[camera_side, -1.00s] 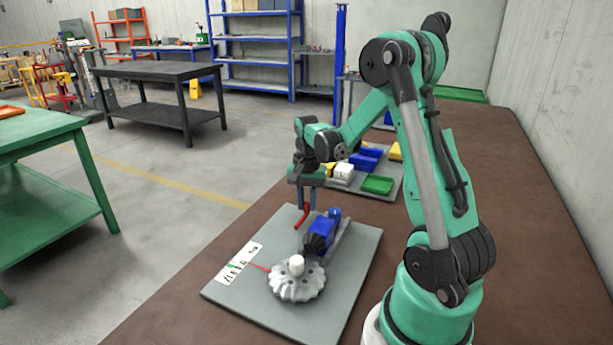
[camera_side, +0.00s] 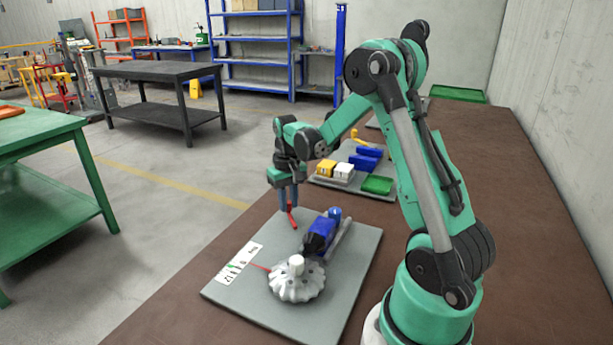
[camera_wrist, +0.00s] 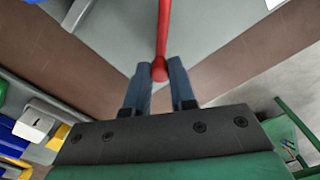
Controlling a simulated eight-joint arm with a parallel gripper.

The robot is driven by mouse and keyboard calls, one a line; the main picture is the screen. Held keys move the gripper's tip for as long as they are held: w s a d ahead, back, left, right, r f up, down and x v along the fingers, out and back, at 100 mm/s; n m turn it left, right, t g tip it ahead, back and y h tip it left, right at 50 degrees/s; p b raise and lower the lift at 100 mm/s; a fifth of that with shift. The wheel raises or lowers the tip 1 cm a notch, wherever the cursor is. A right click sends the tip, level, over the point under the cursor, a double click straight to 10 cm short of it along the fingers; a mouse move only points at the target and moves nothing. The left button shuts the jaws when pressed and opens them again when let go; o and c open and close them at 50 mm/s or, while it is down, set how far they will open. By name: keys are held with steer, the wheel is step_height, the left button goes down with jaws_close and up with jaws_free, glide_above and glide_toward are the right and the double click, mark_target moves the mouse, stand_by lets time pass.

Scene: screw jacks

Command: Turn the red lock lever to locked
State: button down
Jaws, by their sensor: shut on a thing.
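The red lock lever (camera_side: 292,217) stands up over the back of the grey base plate, leaning slightly left toward its top. In the wrist view the red lever (camera_wrist: 163,30) runs up from its round knob, which sits between the two blue fingers. My gripper (camera_side: 288,207) is shut on the knob end; its fingertips (camera_wrist: 159,72) are on either side of it. The blue screw jack body (camera_side: 320,232) lies beside the lever on the plate. The lever's lower end is small and hard to make out.
A silver handwheel (camera_side: 296,285) with a white knob is at the jack's front. A thin red pointer reaches toward a white marked label (camera_side: 238,264). Behind is a grey tray (camera_side: 327,180) with blue, yellow, white and green bins.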

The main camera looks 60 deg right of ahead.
steer(key=shift+w+a+n, duration=0.25)
steer(key=shift+a+n, duration=0.1)
steer(key=shift+n, duration=0.5)
steer(key=shift+w+a+n, duration=0.2)
steer(key=shift+a+n, duration=0.15)
steer(key=shift+n, duration=0.55)
steer(key=shift+w+a+n, duration=0.25)
steer(key=shift+a+n, duration=0.1)
steer(key=shift+n, duration=0.5)
steer(key=shift+a, duration=0.1)
steer(key=c, duration=0.7)
jaws_free()
steer(key=shift+r, duration=2.8)
